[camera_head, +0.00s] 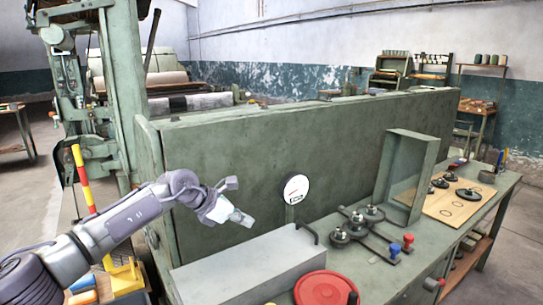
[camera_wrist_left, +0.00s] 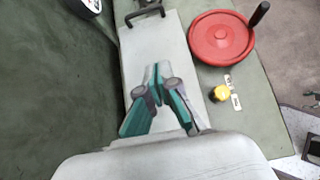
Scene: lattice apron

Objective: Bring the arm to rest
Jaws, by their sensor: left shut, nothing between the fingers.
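My left arm comes in from the left in the head view. Its gripper (camera_head: 241,217) is in the air above the grey box (camera_head: 240,268), in front of the green panel (camera_head: 240,150). In the left wrist view the fingers of the left gripper (camera_wrist_left: 158,72) meet at their tips, with nothing between them. The grey box (camera_wrist_left: 190,60) with its dark handle (camera_wrist_left: 145,13) lies below the fingers. My right gripper does not show in either view.
A red handwheel (camera_head: 325,288) lies on the green bench beside the box. A dial gauge (camera_head: 295,188) stands behind it. Black knobs on a linkage (camera_head: 340,236), blue and red knobs and an upright green frame (camera_head: 435,150) stand to the right. A yellow knob (camera_wrist_left: 219,93) is near the wheel.

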